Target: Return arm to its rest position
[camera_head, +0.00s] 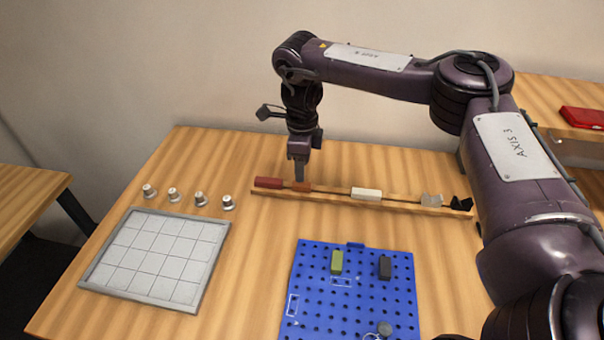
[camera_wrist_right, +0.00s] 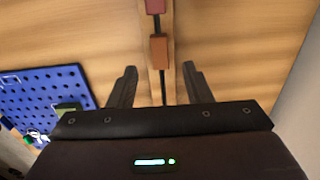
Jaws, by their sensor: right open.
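My right gripper (camera_head: 300,172) points straight down over the wooden rail (camera_head: 332,196) at the back of the table, near its left end. Its two fingers are apart in the right wrist view (camera_wrist_right: 155,85), with nothing held between them. An orange-brown block (camera_head: 301,187) sits on the rail just by the fingertips; in the wrist view this block (camera_wrist_right: 159,48) lies beyond the fingers. A dark red block (camera_head: 268,183) is at the rail's left end. My left gripper is not in view.
A white block (camera_head: 366,194), a clear piece (camera_head: 431,200) and a black piece (camera_head: 461,203) are farther right along the rail. A blue pegboard (camera_head: 350,295) holds green and dark blocks. A grey grid tray (camera_head: 160,258) and several metal knobs (camera_head: 199,199) are at left.

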